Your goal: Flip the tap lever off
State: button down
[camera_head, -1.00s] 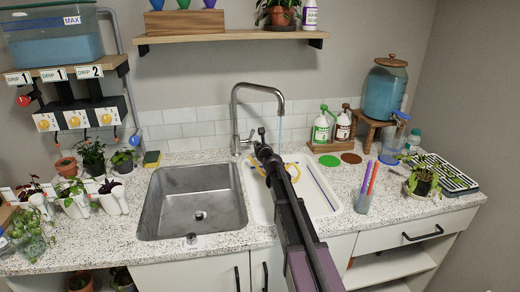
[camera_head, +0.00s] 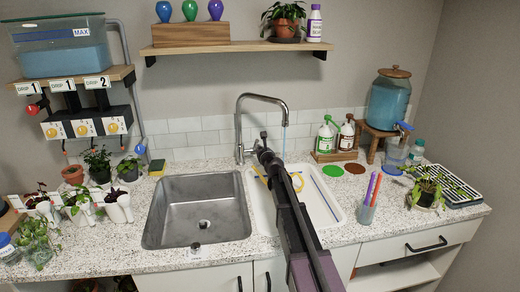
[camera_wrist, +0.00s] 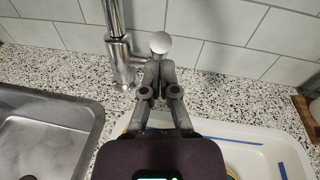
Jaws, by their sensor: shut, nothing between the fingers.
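The tap's post also shows in the wrist view (camera_wrist: 115,22). In the wrist view a round chrome lever end (camera_wrist: 160,43) stands just right of the post. My gripper (camera_wrist: 158,72) is shut and empty. Its fingertips are directly in front of the lever end; I cannot tell if they touch it. In the head view my gripper (camera_head: 264,152) is just right of the tap's base, and the lever is hard to make out there.
A steel sink (camera_head: 195,215) lies left of my arm. A white tray (camera_head: 322,208) lies under and right of it. Soap bottles (camera_head: 325,138) on a wooden stand, a cup of pens (camera_head: 368,205) and a water dispenser (camera_head: 387,98) stand to the right. A shelf (camera_head: 235,48) hangs above.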

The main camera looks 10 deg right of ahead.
jog(key=shift+w+r, duration=0.2)
jog(key=shift+r, duration=0.1)
jog(key=shift+w+r+p, duration=1.15)
jog(key=shift+w+p, duration=0.05)
jog(key=shift+p, duration=0.15)
jog(key=shift+w+r+p, duration=0.35)
jog(key=shift+w, duration=0.55)
jog(key=shift+w+r+p, duration=0.35)
jog(key=shift+w, duration=0.5)
jog(key=shift+s, duration=0.5)
jog(key=s+d+r+p, duration=0.2)
jog(key=s+r+p, duration=0.5)
jog(key=s, duration=0.3)
